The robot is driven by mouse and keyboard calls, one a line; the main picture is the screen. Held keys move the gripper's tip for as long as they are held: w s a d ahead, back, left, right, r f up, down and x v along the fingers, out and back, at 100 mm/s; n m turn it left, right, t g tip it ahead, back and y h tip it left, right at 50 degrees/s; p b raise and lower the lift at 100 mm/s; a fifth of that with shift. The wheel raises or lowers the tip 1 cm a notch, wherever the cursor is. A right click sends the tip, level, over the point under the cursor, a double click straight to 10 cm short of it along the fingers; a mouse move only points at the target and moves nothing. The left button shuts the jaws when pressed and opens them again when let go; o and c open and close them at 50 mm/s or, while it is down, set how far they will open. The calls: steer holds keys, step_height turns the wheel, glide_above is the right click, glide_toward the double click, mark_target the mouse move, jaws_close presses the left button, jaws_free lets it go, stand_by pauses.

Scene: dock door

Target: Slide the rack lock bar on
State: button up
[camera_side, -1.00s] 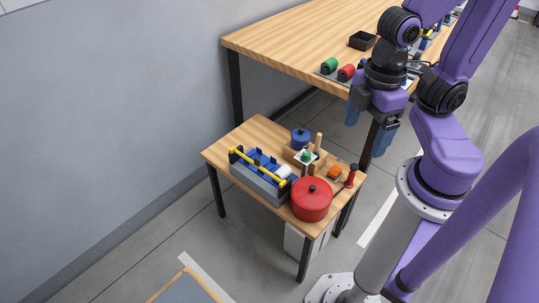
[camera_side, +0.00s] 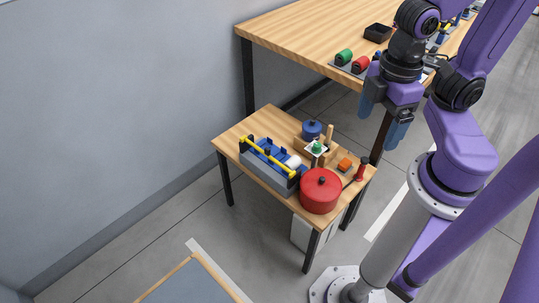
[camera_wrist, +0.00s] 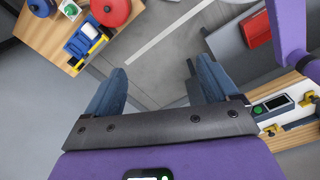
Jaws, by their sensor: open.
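The yellow lock bar (camera_side: 256,149) runs lengthwise along the top of a grey rack (camera_side: 264,177) on the small wooden table. Blue pieces and a white roll (camera_side: 293,162) are in or at the rack. I cannot tell whether the bar is seated in its holders. The rack's blue part (camera_wrist: 78,45) and some yellow also show at the upper left of the wrist view. My gripper (camera_side: 382,121) is open and empty, pointing down, above and right of the small table in the side view. Its two blue fingers (camera_wrist: 157,74) stand wide apart in the wrist view.
Beside the rack stand a red pot (camera_side: 320,192), a blue pot (camera_side: 311,130), an orange block (camera_side: 345,164) and a red-handled tool (camera_side: 362,170). A large wooden bench (camera_side: 300,35) stands behind, with green and red cylinders. A grey wall (camera_side: 110,110) is at left.

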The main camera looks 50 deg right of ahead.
steer(key=c, duration=0.5)
steer(key=w+a+m, duration=0.1)
steer(key=w, duration=0.2)
steer(key=w+a+f+m, duration=0.1)
steer(key=w+a, duration=0.1)
steer(key=w, duration=0.2)
steer(key=w+a+f+m, duration=0.1)
steer(key=w, duration=0.3)
steer(key=shift+a+f+m, duration=0.15)
steer(key=shift+f+m, duration=0.05)
steer(key=shift+m, duration=0.1)
steer(key=c, duration=0.4)
steer(key=m, duration=0.9)
glide_above(267, 149)
step_height(267, 149, down, 19)
step_height(267, 149, down, 16)
steer(key=shift+f, duration=0.2)
